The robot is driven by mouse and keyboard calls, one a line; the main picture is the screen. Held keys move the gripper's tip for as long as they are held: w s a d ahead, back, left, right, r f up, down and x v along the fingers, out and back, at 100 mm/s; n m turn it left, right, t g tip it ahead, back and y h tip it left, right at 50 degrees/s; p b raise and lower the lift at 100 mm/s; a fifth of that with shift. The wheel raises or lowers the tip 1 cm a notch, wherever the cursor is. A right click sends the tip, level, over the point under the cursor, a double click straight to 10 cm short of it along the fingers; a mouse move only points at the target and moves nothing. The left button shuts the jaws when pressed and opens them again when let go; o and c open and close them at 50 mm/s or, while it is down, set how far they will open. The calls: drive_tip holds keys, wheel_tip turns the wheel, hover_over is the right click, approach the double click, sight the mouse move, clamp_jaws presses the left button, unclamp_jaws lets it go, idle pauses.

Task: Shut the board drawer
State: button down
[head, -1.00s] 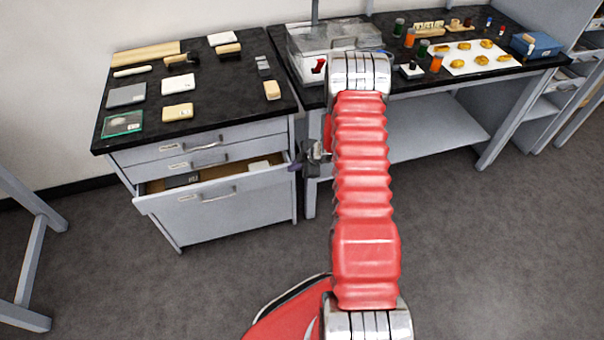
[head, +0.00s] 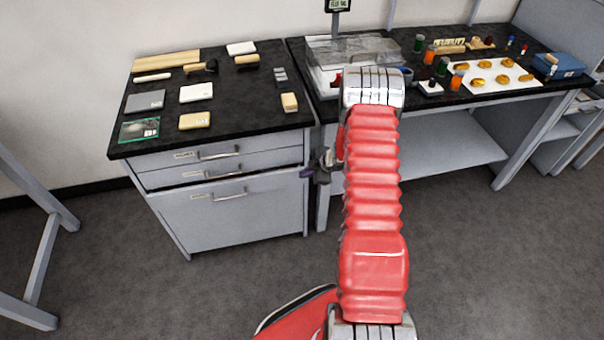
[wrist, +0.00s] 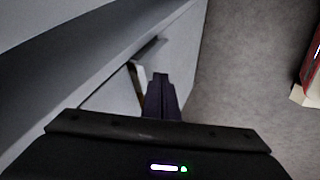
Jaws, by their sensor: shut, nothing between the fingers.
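The grey drawer unit (head: 165,168) stands under the left part of the black worktop. My gripper (head: 322,168) is beside the drawer's right edge, partly hidden by my red arm. In the wrist view its dark fingers (wrist: 162,98) are together and empty, close to the pale drawer front (wrist: 180,55); whether they touch cannot be told.
The two drawers above are in. The left worktop (head: 225,100) holds several small blocks and plates. To the right, a bench (head: 455,112) carries a clear case, bottles and a white tray. The grey floor in front is clear. A table leg (head: 40,260) stands at left.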

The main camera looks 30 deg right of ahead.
drive_tip(key=s+d+r, duration=0.1)
drive_tip(key=s+r, duration=0.6)
drive_tip(key=s, duration=0.1)
drive_tip(key=shift+s+r, duration=0.3)
drive_tip(key=shift+r, duration=0.1)
